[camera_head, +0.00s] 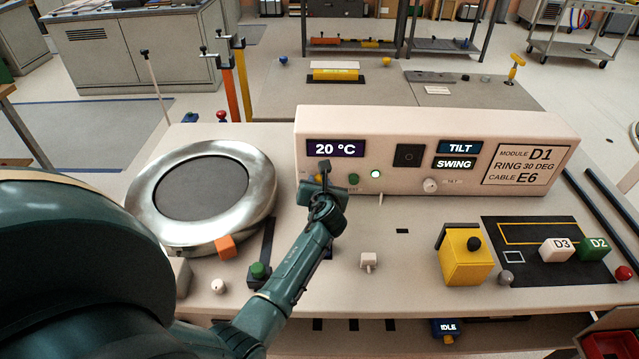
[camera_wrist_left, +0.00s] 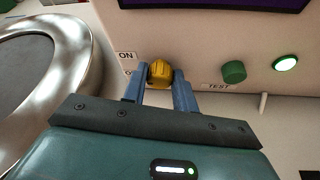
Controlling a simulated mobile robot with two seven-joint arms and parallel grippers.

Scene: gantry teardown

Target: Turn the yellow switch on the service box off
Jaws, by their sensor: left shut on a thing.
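The service box (camera_head: 400,122) is a long cream box at the back of the bench, with a display reading 20 °C. The yellow switch (camera_wrist_left: 160,72) is a rounded knob low on its front face, left of a green TEST button (camera_wrist_left: 233,71). An ON label (camera_wrist_left: 125,56) is beside it; the label below is mostly hidden. My left gripper (camera_head: 318,175) is at the box's front, its two blue fingers shut on the switch, one on each side. In the head view the gripper mostly covers the switch. My right gripper is not in view.
A round metal ring (camera_head: 145,205) stands left of the box, close to my left arm. A lit green lamp (camera_head: 376,174) and a white knob (camera_head: 430,185) are on the box's front. A yellow block (camera_head: 466,262) and a dark mat (camera_head: 535,278) with cubes lie at right.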

